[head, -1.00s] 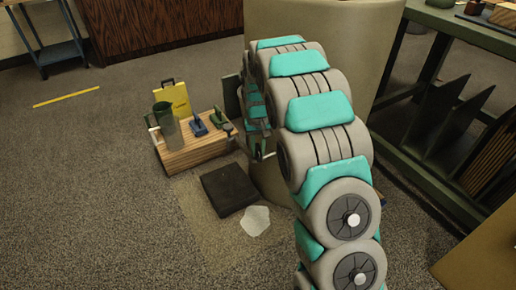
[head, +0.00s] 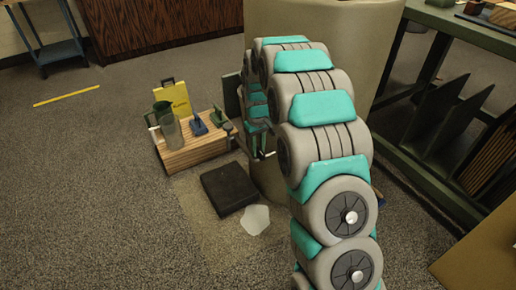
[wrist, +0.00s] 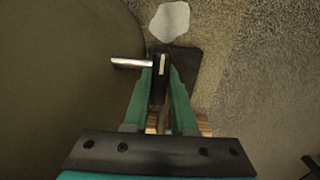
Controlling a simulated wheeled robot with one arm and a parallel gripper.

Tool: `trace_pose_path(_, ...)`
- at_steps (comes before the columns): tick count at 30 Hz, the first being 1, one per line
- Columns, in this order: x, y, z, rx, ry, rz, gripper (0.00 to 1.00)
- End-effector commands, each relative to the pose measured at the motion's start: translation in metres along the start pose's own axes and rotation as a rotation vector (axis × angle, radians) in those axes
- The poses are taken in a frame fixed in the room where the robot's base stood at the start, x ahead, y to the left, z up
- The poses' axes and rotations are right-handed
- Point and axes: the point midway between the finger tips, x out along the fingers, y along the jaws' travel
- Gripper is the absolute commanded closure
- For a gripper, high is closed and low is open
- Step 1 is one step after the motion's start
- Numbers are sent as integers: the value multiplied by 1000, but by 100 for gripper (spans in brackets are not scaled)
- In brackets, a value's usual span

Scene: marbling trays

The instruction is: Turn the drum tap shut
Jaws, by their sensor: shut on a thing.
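The large beige drum (head: 350,40) stands behind my arm in the head view, and its curved wall (wrist: 60,80) fills the left of the wrist view. The drum tap shows in the wrist view as a dark handle (wrist: 158,88) with a silver bar (wrist: 130,63) reaching left toward the drum. My gripper (wrist: 160,82) has its green fingers on either side of the dark handle and is shut on it. In the head view my gripper (head: 259,143) is small and partly hidden against the drum's side, and the tap cannot be made out there.
A dark flat slab (head: 229,188) and a whitish puddle (head: 255,219) lie on the floor by the drum. A wooden crate (head: 195,153) bears a jug and small tools; a yellow case (head: 176,97) stands behind. A green rack (head: 450,110) stands right.

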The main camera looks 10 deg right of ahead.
Motion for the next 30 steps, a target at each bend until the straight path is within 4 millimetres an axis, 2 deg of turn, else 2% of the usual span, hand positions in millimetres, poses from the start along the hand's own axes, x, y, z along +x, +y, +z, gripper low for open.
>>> trace_pose_path(4, -2, 1, -2, 0, 7, 3, 100)
trace_pose_path(5, -2, 1, -2, 0, 7, 3, 74)
trace_pose_path(13, -1, 0, -1, 1, 4, 1, 45)
trace_pose_path(23, -4, 0, -1, 1, 2, 1, 45)
trace_pose_path(30, -30, 0, -1, 1, 4, 1, 45)
